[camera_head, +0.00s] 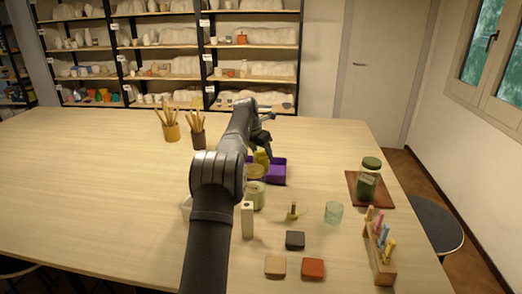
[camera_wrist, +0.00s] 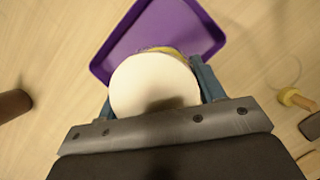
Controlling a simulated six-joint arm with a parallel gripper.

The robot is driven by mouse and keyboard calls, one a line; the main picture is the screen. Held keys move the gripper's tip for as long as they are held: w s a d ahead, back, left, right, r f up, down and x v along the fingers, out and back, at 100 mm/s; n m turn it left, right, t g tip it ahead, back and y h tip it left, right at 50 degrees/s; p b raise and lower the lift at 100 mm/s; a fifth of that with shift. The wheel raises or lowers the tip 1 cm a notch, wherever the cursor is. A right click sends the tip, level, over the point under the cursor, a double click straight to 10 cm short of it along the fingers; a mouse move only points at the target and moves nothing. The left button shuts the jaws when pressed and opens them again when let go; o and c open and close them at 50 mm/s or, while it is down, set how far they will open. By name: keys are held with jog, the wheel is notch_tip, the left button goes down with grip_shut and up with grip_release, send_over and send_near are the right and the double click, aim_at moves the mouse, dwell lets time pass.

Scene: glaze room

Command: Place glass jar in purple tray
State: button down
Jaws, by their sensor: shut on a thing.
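My gripper (camera_wrist: 158,95) is shut on a round thing with a cream top (camera_wrist: 152,85), one blue finger on each side. A yellow edge shows just beyond this top; I cannot tell whether the held thing is glass. The purple tray (camera_wrist: 190,12) lies below and beyond it in the wrist view, partly covered. In the head view, my arm hides part of the tray (camera_head: 279,171), and a yellow patch (camera_head: 261,157) shows beside it under my gripper. A green-lidded glass jar (camera_head: 371,164) stands on a brown mat at the right.
A dark green item (camera_head: 367,186) stands before the lidded jar. A clear greenish glass (camera_head: 333,213), a pale green pot (camera_head: 256,196) and a cream block (camera_head: 247,220) stand nearer. A wooden rack (camera_head: 380,255) is at the right edge.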

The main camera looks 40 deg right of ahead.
jog(key=shift+c, duration=1.8)
grip_release()
jog(key=shift+r, duration=0.35)
jog(key=v, duration=1.2)
jog(key=shift+r, duration=0.25)
jog(key=shift+f, duration=0.1)
jog(key=x, duration=1.3)
jog(key=shift+a, duration=0.15)
jog(key=shift+r, duration=0.4)
